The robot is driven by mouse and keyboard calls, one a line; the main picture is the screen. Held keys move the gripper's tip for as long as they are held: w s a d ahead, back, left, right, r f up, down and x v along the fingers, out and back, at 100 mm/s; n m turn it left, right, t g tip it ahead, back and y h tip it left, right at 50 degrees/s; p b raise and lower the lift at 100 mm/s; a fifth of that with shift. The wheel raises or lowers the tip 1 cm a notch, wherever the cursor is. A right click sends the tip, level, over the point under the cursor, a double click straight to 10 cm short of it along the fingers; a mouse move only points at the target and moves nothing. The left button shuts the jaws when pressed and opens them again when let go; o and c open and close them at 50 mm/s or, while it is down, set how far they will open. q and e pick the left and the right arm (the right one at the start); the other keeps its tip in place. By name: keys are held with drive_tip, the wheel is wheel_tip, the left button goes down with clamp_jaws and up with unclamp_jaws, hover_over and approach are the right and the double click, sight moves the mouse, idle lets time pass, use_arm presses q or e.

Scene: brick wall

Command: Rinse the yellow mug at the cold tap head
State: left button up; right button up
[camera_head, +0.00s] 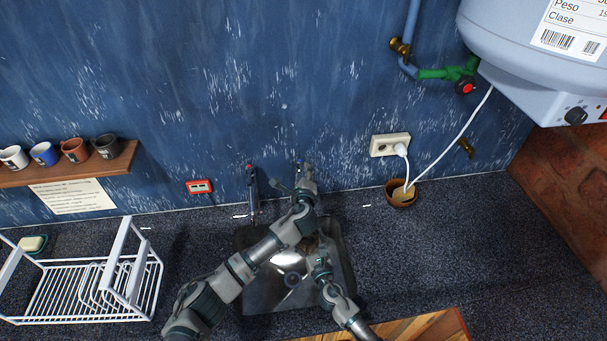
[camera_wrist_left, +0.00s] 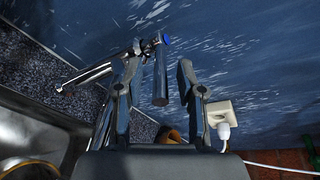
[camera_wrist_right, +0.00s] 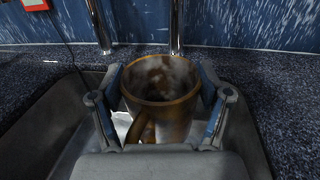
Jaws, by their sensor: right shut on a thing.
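The yellow mug (camera_wrist_right: 165,105), brownish and stained inside, is upright in my right gripper (camera_wrist_right: 165,95), which is shut on it over the sink. In the head view my left arm mostly hides the mug, and my right gripper (camera_head: 318,252) is low in the sink. The cold tap head (camera_head: 301,168), marked blue, is at the back of the sink. My left gripper (camera_head: 293,185) is at it. In the left wrist view the open fingers stand either side of the blue-capped tap part (camera_wrist_left: 160,80); contact is unclear. No running water is clearly visible.
The red-marked tap (camera_head: 251,190) stands left of the cold one. The metal sink (camera_head: 265,295) lies below both. A white dish rack (camera_head: 60,290) is on the left counter. A brown pot (camera_head: 399,199) and plugged socket (camera_head: 390,145) are to the right. The right counter is clear.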

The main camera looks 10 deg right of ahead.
use_arm(q)
clamp_jaws()
drive_tip(key=shift+d+n+y, duration=0.45)
drive_tip(key=shift+n+y, duration=0.25)
drive_tip(key=shift+y, duration=0.1)
drive_tip(key=shift+w+d+n+y, duration=0.1)
drive_tip(key=shift+d+n+y, duration=0.15)
drive_tip(key=shift+n+y, duration=0.35)
drive_tip(key=shift+d+n+y, duration=0.2)
drive_tip(key=shift+n+y, duration=0.2)
drive_tip(key=shift+y, duration=0.3)
drive_tip(key=shift+f, duration=0.1)
unclamp_jaws()
